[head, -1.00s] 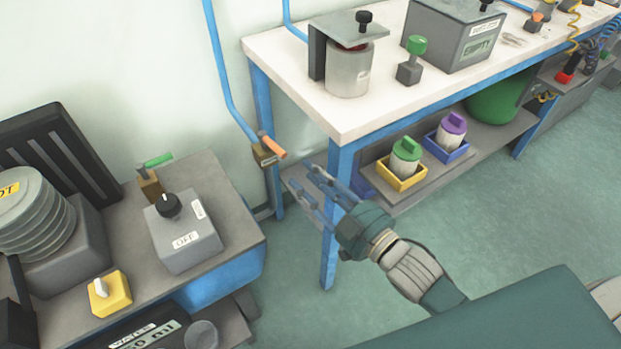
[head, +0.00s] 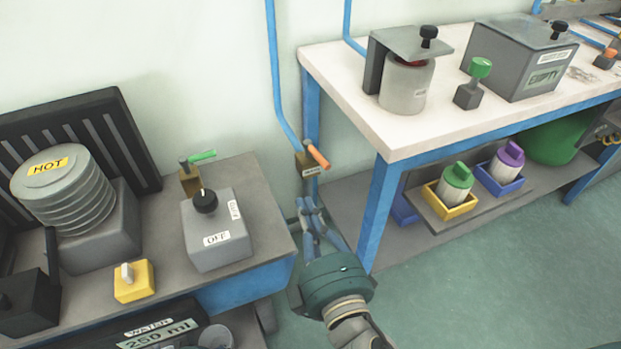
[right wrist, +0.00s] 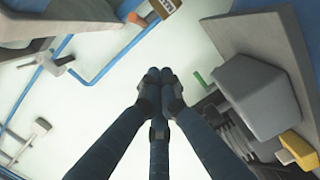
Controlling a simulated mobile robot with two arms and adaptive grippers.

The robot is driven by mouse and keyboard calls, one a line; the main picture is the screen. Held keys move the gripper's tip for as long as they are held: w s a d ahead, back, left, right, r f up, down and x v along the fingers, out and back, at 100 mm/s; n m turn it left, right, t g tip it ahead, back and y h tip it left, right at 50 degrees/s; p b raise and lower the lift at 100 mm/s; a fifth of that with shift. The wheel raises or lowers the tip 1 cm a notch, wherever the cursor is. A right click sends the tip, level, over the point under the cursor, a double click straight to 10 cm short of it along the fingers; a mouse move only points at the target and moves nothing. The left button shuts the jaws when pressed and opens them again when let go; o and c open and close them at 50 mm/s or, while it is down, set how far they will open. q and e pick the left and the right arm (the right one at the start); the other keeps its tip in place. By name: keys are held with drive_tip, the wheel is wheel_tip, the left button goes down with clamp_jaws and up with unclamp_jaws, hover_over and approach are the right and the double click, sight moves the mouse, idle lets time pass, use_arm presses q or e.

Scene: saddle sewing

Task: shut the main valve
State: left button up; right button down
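A valve with an orange handle (head: 317,156) and a brown labelled body (head: 306,166) sits at the lower end of a blue wall pipe; its label is too small to read. The handle slants out sideways from the body. In the right wrist view the valve's body (right wrist: 166,8) is at the top edge. My right gripper (head: 306,202) is just below the valve in the head view, apart from it. Its fingertips come together in the right wrist view (right wrist: 159,76), with nothing between them. My left gripper is not in view.
A green-handled valve (head: 197,159) stands on the left bench, behind a grey box with a black knob (head: 205,201). The white table (head: 350,105) and its blue leg (head: 377,215) are right of the gripper. Open floor (head: 470,290) lies at the lower right.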

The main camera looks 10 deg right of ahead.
sight(317, 160)
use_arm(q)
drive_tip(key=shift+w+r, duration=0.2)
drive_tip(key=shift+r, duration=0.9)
use_arm(e)
drive_tip(key=w+d+f, duration=0.1)
drive_tip(key=w+d, duration=0.1)
drive_tip(key=w, duration=0.9)
drive_tip(key=shift+w, duration=0.2)
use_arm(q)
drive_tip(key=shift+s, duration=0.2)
use_arm(e)
drive_tip(key=shift+w+d, duration=0.1)
